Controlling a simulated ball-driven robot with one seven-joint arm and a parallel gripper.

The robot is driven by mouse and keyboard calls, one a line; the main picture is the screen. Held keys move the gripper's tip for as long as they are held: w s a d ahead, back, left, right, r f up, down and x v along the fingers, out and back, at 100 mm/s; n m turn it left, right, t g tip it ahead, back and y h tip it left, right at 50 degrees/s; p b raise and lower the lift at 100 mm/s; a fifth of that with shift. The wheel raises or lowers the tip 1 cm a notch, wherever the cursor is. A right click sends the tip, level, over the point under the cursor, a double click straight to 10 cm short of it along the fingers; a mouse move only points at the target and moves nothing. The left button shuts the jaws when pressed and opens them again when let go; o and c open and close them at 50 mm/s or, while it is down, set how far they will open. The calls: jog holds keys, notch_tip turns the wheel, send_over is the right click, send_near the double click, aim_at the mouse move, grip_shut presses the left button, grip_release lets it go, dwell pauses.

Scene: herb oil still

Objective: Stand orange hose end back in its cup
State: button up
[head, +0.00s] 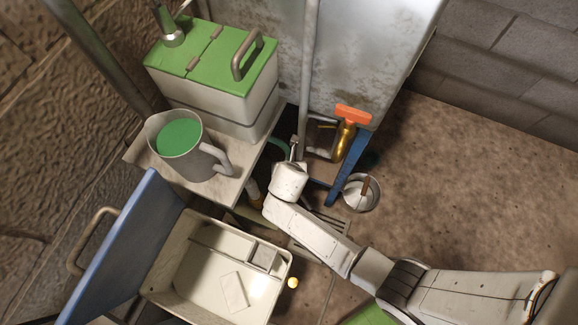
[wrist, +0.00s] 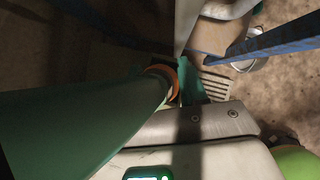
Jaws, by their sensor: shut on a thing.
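My gripper (head: 294,150) reaches down between the bench and the grey metal panel. In the wrist view its jaws (wrist: 183,88) are shut at the end of a thick green hose (wrist: 85,125). The hose end has an orange collar (wrist: 161,76), close against the jaws. In the head view part of the green hose (head: 279,146) shows left of the gripper; the orange collar cannot be made out there.
The bench (head: 150,165) holds a green-filled jug (head: 183,160) and a green-lidded box (head: 215,95). A cream bin (head: 275,300) is below. Floor at right is clear.

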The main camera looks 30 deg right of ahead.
jog(key=shift+f, duration=0.5)
jog(key=shift+f, duration=0.1)
jog(key=o, duration=1.2)
jog(key=p+v, duration=0.3)
jog(key=v, duration=0.9)
